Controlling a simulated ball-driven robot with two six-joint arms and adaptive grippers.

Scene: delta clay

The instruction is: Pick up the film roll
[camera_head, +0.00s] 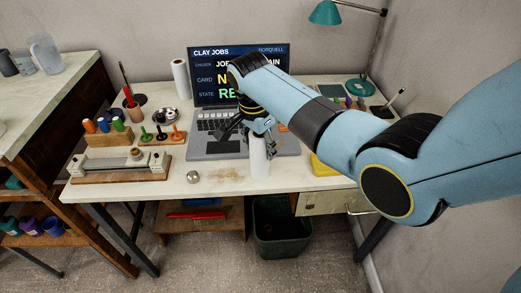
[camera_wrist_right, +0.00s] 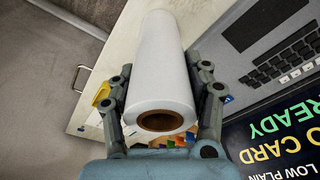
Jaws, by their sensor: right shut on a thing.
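The film roll (camera_head: 259,157) is a white cylinder, upright at the front middle of the table, in front of the laptop. My right gripper (camera_head: 263,127) comes down over its top end and is shut on it. In the right wrist view the roll (camera_wrist_right: 158,60) lies between the two fingers, with its brown core facing the camera. I cannot tell whether its bottom touches the table. My left gripper is not in view.
A laptop (camera_head: 213,147) stands open behind the roll. A small metal ball (camera_head: 193,177) lies to the left, near the front edge. Another white roll (camera_head: 180,79) stands at the back. A yellow tray (camera_head: 324,168) is to the right. A dark bin (camera_head: 281,227) stands below.

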